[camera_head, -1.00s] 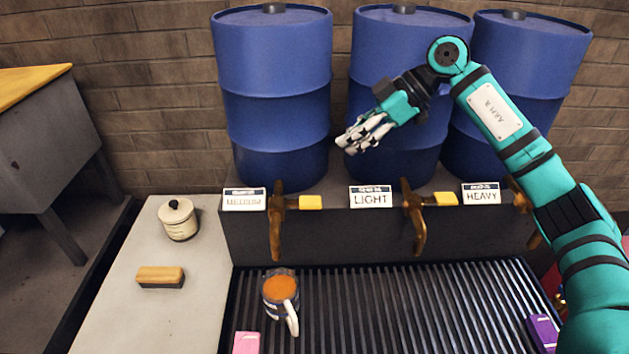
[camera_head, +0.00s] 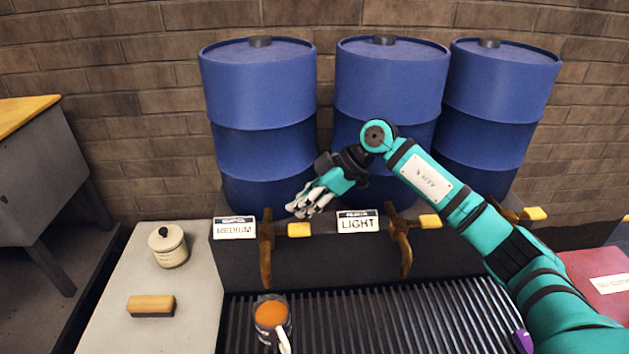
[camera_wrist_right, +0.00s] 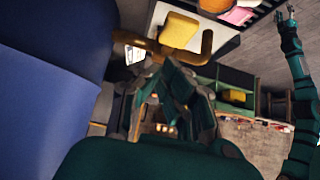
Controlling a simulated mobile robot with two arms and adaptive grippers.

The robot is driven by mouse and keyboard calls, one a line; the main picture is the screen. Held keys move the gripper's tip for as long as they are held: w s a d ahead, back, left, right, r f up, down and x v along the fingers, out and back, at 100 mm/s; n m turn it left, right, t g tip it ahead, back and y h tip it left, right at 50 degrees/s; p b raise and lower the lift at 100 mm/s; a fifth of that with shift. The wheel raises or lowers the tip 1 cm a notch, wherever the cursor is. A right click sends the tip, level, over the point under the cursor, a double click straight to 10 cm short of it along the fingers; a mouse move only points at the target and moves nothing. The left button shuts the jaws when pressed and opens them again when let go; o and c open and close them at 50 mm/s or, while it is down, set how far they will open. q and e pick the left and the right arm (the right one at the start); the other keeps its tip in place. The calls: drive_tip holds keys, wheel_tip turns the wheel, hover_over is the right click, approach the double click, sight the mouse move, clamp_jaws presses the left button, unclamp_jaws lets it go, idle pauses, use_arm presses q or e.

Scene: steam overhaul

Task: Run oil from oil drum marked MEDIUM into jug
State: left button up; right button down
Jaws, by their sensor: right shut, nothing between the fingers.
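The blue MEDIUM drum (camera_head: 262,130) stands at the left of the row, behind its label (camera_head: 235,228). Its brass tap (camera_head: 266,255) hangs below, with a yellow handle (camera_head: 299,230) pointing right. My right gripper (camera_head: 306,208) is shut and empty, just above and behind the yellow handle; contact cannot be told. The wrist view shows a yellow handle (camera_wrist_right: 179,30) just beyond the fingers. My left gripper (camera_wrist_right: 287,18) is small in the wrist view.
The LIGHT drum (camera_head: 388,85) and the HEAVY drum (camera_head: 500,100) stand to the right, with similar taps. A lidded cream pot (camera_head: 168,248) and a wooden-backed brush (camera_head: 151,306) rest on the pale counter (camera_head: 190,300) at left. The grate (camera_head: 370,315) is mostly clear.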

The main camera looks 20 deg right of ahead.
sight(292, 230)
drive_tip(key=shift+d+f, duration=0.15)
drive_tip(key=shift+f, duration=1.15)
drive_tip(key=shift+f, duration=0.1)
